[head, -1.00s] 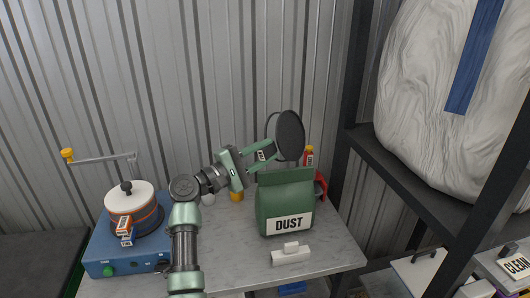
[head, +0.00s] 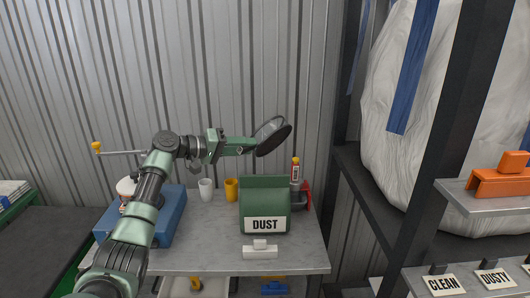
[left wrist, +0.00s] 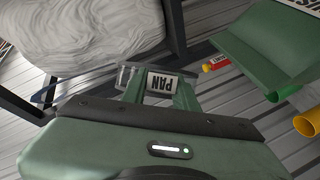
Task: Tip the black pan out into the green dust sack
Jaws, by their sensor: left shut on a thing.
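The black pan (head: 273,137) is in the air above the green dust sack (head: 251,194), tilted steeply with its disc slanting. My left gripper (head: 250,145) is shut on the pan from its left side. In the left wrist view the PAN label (left wrist: 165,83) shows between the green fingers, and the sack (left wrist: 262,48) is at upper right. The sack stands upright on the table with its DUST label facing me. I cannot see inside the pan or the sack's mouth clearly. My right gripper is not in view.
A white cup (head: 206,190) and a yellow cup (head: 231,190) stand left of the sack. A white block (head: 260,251) lies in front. The blue machine (head: 170,222) is partly behind my arm. Dark shelving (head: 420,150) is at right.

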